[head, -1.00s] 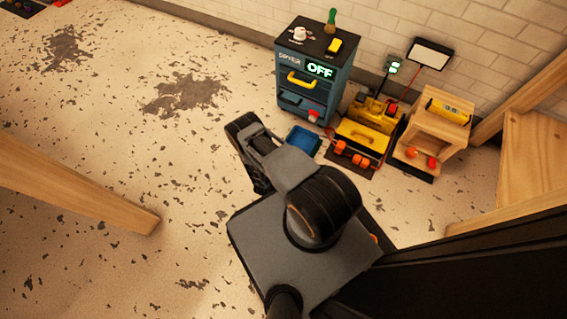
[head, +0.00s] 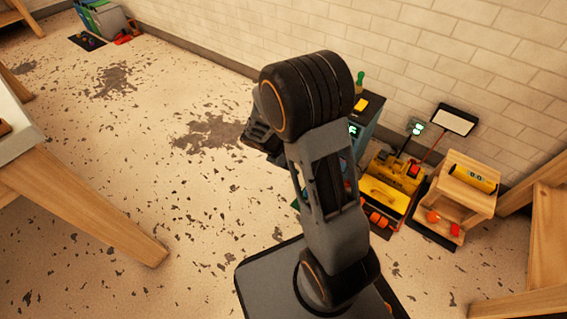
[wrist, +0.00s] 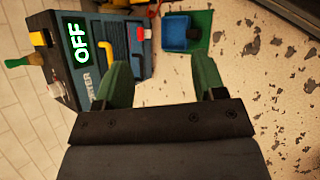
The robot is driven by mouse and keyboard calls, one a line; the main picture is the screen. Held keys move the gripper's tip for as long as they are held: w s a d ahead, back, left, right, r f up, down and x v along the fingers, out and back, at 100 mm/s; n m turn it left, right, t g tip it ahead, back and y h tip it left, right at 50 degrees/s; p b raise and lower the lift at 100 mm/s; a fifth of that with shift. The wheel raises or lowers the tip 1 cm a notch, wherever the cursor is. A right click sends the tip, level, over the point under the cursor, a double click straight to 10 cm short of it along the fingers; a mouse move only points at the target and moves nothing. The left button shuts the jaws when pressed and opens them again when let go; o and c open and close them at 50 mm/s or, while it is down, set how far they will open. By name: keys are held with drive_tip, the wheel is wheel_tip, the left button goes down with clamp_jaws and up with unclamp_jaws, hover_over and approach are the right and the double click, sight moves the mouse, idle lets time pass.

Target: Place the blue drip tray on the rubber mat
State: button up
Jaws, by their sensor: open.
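The blue drip tray (wrist: 177,32) is in the wrist view at the top, a small square tray with raised walls. It lies on or over a flat green mat (wrist: 201,42), which shows mostly on its right side. I cannot tell whether this green mat is the rubber mat of the task. My gripper (wrist: 162,66) is open, its two green fingers apart and nothing between them. The tray is beyond the fingertips, apart from them. In the head view my arm hides the tray and the fingers.
A dark blue dryer cabinet (wrist: 112,45) with a lit OFF sign and yellow handle stands close to my left finger. In the head view a yellow toolbox (head: 385,193) and a wooden stand (head: 462,190) are right of my arm.

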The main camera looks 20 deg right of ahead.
drive_tip(key=s+a+r+m+t+y, duration=0.2)
drive_tip(key=s+a+r+m+y, duration=0.1)
drive_tip(key=r, duration=0.3)
drive_tip(key=s+a+r+m+t+y, duration=0.3)
drive_tip(key=s+a+r+y, duration=0.1)
drive_tip(key=s+a+r, duration=0.2)
drive_tip(key=shift+r+y, duration=0.4)
drive_tip(key=shift+r, duration=0.35)
drive_tip(key=a+r+y+p, duration=0.1)
drive_tip(key=a+r+p, duration=0.3)
drive_tip(key=r+p, duration=0.65)
drive_tip(key=a+r+y+p, duration=0.1)
drive_tip(key=a+r+p, duration=0.2)
drive_tip(key=r+p, duration=0.8)
drive_tip(key=a+r+y+p, duration=0.1)
drive_tip(key=a+r+p, duration=0.45)
drive_tip(key=r, duration=0.95)
drive_tip(key=w+d+p+v, duration=0.1)
drive_tip(key=w+p+v, duration=0.1)
drive_tip(key=p+v, duration=0.7)
drive_tip(key=d+f+t+h+p, duration=0.1)
drive_tip(key=d+f+h+p, duration=0.1)
drive_tip(key=d+f, duration=0.3)
drive_tip(key=d+h, duration=0.1)
drive_tip(key=d, duration=0.3)
drive_tip(key=shift+s, duration=0.3)
drive_tip(key=shift+f, duration=0.1)
